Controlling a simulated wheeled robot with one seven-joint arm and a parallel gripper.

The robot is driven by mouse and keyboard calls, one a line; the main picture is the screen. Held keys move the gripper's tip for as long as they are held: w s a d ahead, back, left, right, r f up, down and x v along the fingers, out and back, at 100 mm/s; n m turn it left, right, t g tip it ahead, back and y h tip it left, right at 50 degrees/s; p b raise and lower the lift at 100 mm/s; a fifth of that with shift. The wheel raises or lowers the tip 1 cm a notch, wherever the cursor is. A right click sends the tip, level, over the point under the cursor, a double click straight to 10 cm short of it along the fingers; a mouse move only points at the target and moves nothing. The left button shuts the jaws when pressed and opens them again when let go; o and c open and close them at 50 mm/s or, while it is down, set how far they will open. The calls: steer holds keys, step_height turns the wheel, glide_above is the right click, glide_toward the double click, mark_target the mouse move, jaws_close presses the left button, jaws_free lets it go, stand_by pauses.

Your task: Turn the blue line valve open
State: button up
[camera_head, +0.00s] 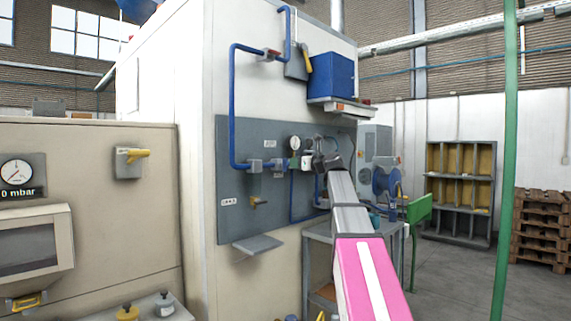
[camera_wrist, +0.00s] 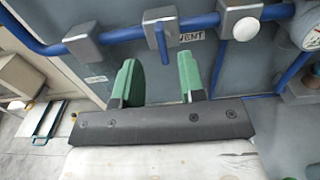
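In the wrist view a blue pipe (camera_wrist: 118,36) crosses the grey panel through several grey blocks. A short blue lever (camera_wrist: 162,44) hangs straight down from the middle block (camera_wrist: 160,22), beside a label partly reading "VENT". My gripper (camera_wrist: 158,62) is open, with two green fingers below the pipe. The lever's lower end shows in the gap between the fingertips; I cannot tell how far in front of them it is. In the head view my gripper (camera_head: 320,162) is at the panel's right side, near the blue pipe (camera_head: 232,110); its fingers are hard to make out there.
A white round knob (camera_wrist: 246,28) and a gauge (camera_wrist: 306,28) sit right of the lever. A blue box (camera_head: 331,76) hangs above. A green post (camera_head: 508,160) stands at right.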

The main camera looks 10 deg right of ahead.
mark_target(284, 165)
steer(key=x, duration=0.6)
steer(key=shift+w+a, duration=0.15)
steer(key=shift+w, duration=0.05)
jaws_close()
